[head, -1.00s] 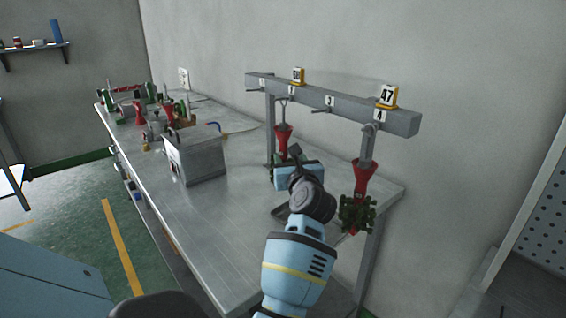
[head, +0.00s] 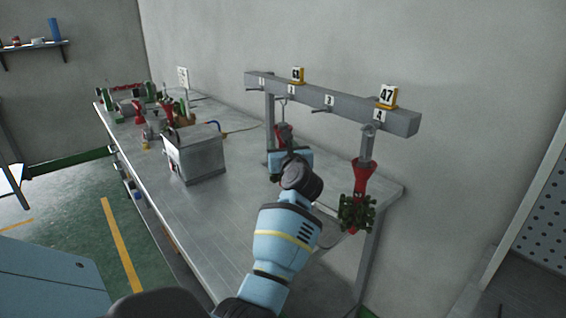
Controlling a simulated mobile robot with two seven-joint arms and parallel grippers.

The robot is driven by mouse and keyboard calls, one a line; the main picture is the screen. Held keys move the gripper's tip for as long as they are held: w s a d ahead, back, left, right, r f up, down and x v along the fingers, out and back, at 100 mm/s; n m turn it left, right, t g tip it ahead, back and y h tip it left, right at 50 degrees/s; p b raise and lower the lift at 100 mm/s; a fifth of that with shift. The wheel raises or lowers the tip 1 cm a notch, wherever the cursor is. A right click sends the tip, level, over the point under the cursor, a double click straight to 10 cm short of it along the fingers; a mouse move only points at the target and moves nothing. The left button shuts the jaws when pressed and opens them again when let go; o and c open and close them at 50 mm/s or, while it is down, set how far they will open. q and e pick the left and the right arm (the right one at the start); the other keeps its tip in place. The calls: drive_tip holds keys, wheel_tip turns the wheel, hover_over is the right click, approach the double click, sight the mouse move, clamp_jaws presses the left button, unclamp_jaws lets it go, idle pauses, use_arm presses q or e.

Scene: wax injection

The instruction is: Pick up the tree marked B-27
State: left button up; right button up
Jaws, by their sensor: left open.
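Two trees with red cups hang from the grey peg rail. One tree (head: 284,132) hangs at peg 2, under a small yellow-framed tag (head: 297,75) too small to read surely. The other tree (head: 360,205) hangs at peg 4, with green parts around its lower end, under a tag (head: 387,96) reading 47. I cannot read B-27 on either. My left gripper (head: 287,157) is open, in front of the peg 2 tree, and hides its lower part. Its fingers are mostly hidden, so I cannot tell whether they touch the tree. My right gripper is out of view.
The rail (head: 345,108) stands on posts at the back of the metal table (head: 215,215); pegs 1 and 3 are empty. A grey metal box (head: 195,157) stands left of my gripper. Green and red items crowd the table's far left end. The front middle is clear.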

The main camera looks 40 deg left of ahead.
use_arm(q)
clamp_jaws()
drive_tip(key=shift+r, duration=0.15)
